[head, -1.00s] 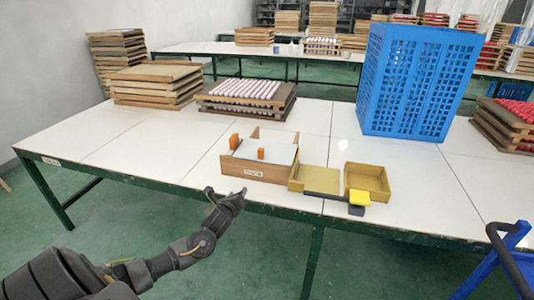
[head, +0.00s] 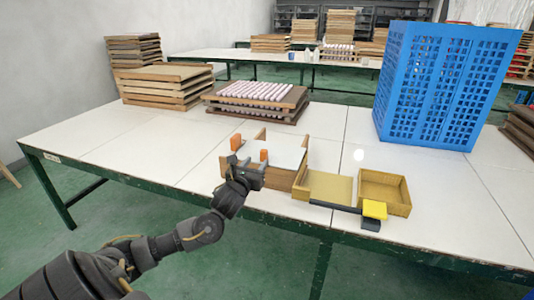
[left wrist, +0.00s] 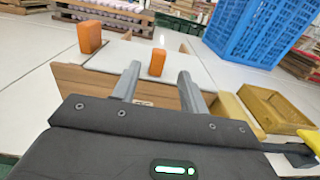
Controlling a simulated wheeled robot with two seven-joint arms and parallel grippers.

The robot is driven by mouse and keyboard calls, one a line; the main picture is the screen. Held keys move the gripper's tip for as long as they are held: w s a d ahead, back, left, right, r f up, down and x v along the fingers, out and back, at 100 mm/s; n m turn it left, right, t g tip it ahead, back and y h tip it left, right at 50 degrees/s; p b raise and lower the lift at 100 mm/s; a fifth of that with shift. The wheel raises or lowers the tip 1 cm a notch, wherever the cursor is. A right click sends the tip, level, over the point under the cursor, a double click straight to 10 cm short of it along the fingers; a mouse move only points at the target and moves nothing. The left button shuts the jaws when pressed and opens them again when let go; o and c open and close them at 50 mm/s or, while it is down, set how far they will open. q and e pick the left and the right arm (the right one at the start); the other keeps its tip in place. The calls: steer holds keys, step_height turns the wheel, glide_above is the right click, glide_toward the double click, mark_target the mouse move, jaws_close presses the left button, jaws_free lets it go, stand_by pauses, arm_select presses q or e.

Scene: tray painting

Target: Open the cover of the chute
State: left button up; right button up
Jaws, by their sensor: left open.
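The chute is a wooden box (head: 280,178) near the front edge of the table. Its cover is a pale flat panel (head: 286,152) on top, lying flat. An orange block (head: 264,155) stands on the panel, and another orange block (head: 236,142) stands at the box's left side; both also show in the left wrist view, the first between my fingers (left wrist: 157,63). My left gripper (head: 246,168) is open at the front of the box. In the left wrist view its fingers (left wrist: 158,88) point at the block, apart from each other. I cannot tell if they touch anything. My right gripper is not in view.
A shallow wooden tray (head: 325,187) and a yellow open box (head: 390,176) sit to the right, with a yellow-topped dark tool (head: 374,210) by the edge. A blue crate (head: 440,85) and stacked boards (head: 165,85) stand behind. The table's left part is clear.

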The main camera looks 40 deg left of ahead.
mark_target(263, 153)
arm_select(q)
steer(key=p+x, duration=0.1)
steer(key=x, duration=0.9)
steer(key=shift+w+a+r, duration=0.1)
steer(key=shift+w+a, duration=0.1)
steer(key=shift+w, duration=0.05)
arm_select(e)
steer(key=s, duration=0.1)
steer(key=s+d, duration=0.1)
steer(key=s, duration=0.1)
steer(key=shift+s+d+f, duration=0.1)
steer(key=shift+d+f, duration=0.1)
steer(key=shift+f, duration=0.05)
arm_select(q)
steer(key=shift+c, duration=0.4)
jaws_close()
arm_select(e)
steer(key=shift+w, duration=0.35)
